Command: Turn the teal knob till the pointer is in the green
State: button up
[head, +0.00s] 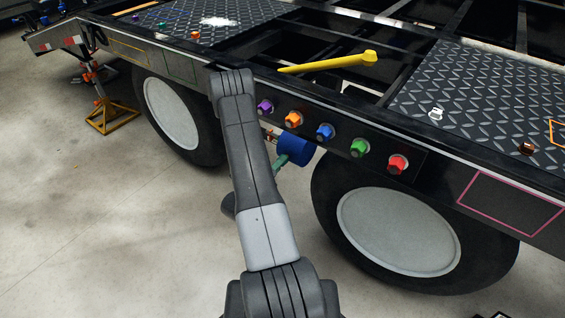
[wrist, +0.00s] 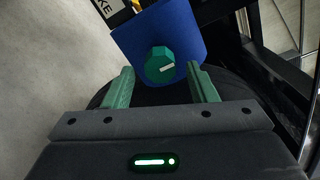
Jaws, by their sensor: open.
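The teal knob (wrist: 160,64) shows in the wrist view on the face of a blue housing (wrist: 178,30). No green zone is visible on the housing face. My gripper (wrist: 161,70) is open, with one green finger on each side of the knob and a gap on both sides. I cannot tell whether the fingertips reach the knob's depth. In the head view the blue housing (head: 297,148) hangs under the trailer rail, with a finger of my gripper (head: 281,161) beside it; the knob is hidden there.
A row of purple, orange, blue, green (head: 358,148) and red knobs lines the rail above. Trailer wheels stand left (head: 172,113) and right (head: 398,230). A yellow spike (head: 335,62) lies on the frame. A jack stand (head: 108,112) is far left. The left floor is clear.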

jog(key=shift+x, duration=1.6)
jog(key=c, duration=1)
jog(key=shift+f+b, duration=0.1)
jog(key=shift+b, duration=0.2)
